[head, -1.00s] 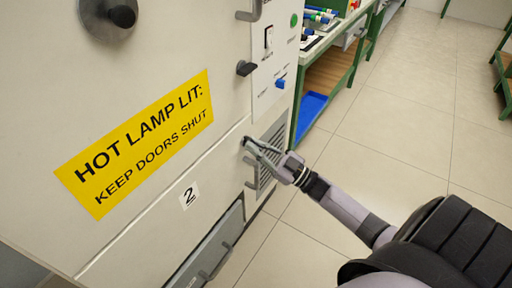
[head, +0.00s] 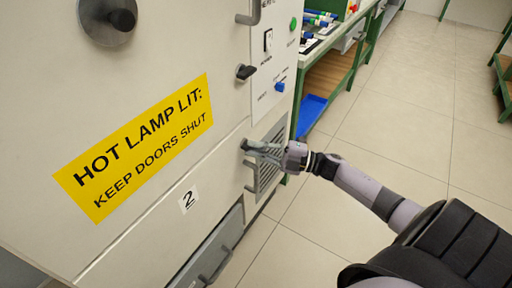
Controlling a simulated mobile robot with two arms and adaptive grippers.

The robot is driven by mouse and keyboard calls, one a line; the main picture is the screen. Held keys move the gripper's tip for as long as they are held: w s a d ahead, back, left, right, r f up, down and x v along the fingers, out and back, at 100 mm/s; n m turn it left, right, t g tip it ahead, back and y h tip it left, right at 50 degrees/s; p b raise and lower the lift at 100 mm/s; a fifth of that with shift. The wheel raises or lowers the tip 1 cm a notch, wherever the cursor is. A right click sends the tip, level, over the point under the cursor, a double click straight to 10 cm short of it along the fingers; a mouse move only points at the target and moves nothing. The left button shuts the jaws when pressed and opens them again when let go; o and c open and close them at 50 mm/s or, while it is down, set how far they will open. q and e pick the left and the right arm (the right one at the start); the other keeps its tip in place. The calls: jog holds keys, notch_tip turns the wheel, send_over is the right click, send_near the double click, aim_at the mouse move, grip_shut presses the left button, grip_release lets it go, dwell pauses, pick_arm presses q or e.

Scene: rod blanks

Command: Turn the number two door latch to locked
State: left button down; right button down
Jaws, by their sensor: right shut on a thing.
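The number two door (head: 150,238) is the lower pale panel of the cabinet, marked with a white "2" label (head: 188,200). Its latch (head: 244,145) is a small dark piece at the door's upper right corner, mostly hidden by my gripper. My right gripper (head: 249,147) reaches in from the right and is shut on this latch. Its fingers lie nearly level across the picture. How far the latch is turned cannot be told. My left gripper is not in view.
Another black latch (head: 245,72) sits higher on the upper door, above a yellow warning sign (head: 140,145). A control panel (head: 268,75) and a vent grille (head: 268,160) are to the right. A green-framed bench (head: 325,75) stands behind.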

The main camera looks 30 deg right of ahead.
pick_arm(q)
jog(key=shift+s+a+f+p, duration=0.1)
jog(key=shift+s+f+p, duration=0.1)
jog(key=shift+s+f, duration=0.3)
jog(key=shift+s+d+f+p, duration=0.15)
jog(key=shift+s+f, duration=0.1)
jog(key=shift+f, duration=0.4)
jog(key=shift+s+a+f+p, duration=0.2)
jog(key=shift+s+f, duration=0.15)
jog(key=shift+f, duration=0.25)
pick_arm(e)
jog(key=shift+n+g+h, duration=0.4)
jog(key=shift+n+g, duration=0.2)
jog(key=shift+n, duration=1.5)
jog(key=c, duration=1.7)
grip_release()
jog(key=v, duration=1.2)
